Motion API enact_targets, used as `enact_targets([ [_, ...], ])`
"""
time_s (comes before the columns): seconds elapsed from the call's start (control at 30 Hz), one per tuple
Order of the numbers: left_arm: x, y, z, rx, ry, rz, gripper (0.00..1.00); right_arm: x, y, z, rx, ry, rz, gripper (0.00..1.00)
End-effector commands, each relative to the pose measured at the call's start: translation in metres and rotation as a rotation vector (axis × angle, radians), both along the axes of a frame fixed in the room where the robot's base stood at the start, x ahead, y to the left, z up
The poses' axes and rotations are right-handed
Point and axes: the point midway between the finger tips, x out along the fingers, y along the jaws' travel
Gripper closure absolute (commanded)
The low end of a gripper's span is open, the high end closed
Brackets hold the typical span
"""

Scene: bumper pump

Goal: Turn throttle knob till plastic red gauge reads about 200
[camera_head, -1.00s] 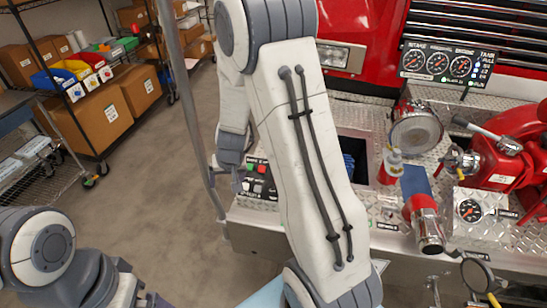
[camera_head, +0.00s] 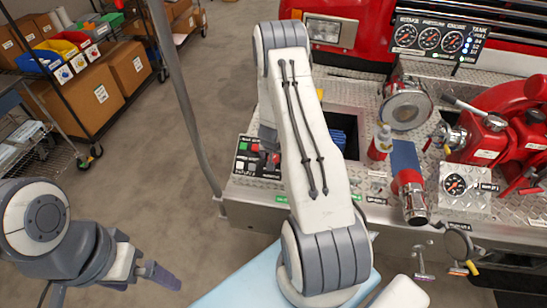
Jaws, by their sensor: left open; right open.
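My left gripper (camera_head: 160,275) is at the lower left with its dark fingers apart, empty over the floor. My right arm rises through the middle, and its gripper (camera_head: 268,150) is mostly hidden behind the arm. What shows of it is beside a small control panel (camera_head: 252,175) with red, green and white buttons. A three-dial gauge panel (camera_head: 430,38) stands at the back right. A single round gauge (camera_head: 455,184) is on a metal plate at the right. I cannot read the dials or tell which is the red gauge. I cannot make out the throttle knob.
The metal truck deck carries a red-and-white bottle (camera_head: 380,142), a red-and-chrome nozzle (camera_head: 411,195), a round lamp (camera_head: 406,104) and a red pump (camera_head: 500,130). A grey pole (camera_head: 180,90) stands left of my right arm. Shelves with boxes (camera_head: 85,100) are at the left. Open floor lies between.

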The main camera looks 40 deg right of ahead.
Motion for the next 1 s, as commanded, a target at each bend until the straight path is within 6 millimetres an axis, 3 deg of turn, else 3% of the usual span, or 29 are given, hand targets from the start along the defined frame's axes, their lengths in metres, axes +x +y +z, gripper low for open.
enact_targets([
  [0.37,0.000,0.000,0.001,0.000,0.000,-0.001,0.00,0.002,-0.002,-0.008,0.000,0.000,0.000,0.17],
  [0.4,0.000,0.000,0.001,0.000,0.000,0.000,0.00,0.002,-0.002,-0.008,0.000,0.000,0.000,0.21],
  [0.6,0.000,0.000,0.001,0.000,0.000,0.000,0.00,0.002,-0.002,-0.008,0.000,0.000,0.000,0.97],
  [0.83,0.000,0.000,-0.005,0.000,0.000,0.000,0.00,0.002,-0.003,-0.010,0.006,-0.007,-0.014,1.00],
  [1.0,0.000,0.000,-0.024,0.000,0.000,0.002,0.00,0.002,-0.003,-0.014,0.027,-0.033,-0.069,1.00],
])
